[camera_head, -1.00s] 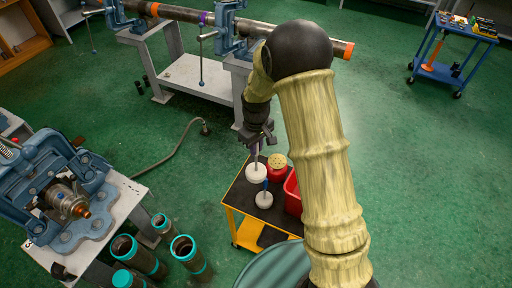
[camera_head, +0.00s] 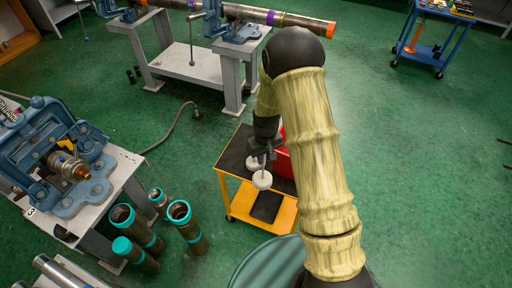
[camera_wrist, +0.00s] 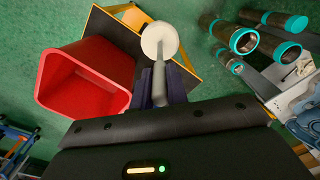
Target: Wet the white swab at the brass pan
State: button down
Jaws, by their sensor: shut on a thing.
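My gripper (camera_head: 263,149) is shut on the handle of a white round-headed swab (camera_head: 262,180), which hangs head down over the orange cart. In the wrist view the swab head (camera_wrist: 159,40) is beyond the fingers, with its grey handle running back between them. A second white round head (camera_head: 253,162) is just behind it on the cart's dark top, partly covered. I cannot make out a brass pan now. A round red can with a brass-coloured top, seen earlier, is hidden behind my arm.
The orange cart (camera_head: 229,183) carries a red bin (camera_wrist: 60,75), mostly behind my arm in the head view. Several teal-rimmed pipes (camera_head: 180,212) stand left of the cart, near a vise bench (camera_head: 125,165).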

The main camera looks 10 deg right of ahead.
jog(key=s+d+f+m+b, duration=0.2)
jog(key=s+d+f+m, duration=0.1)
jog(key=f, duration=0.6)
jog(key=shift+s+d+f+m, duration=0.15)
jog(key=shift+s+d+m, duration=0.25)
jog(key=shift+d, duration=0.85)
jog(key=shift+w, duration=0.15)
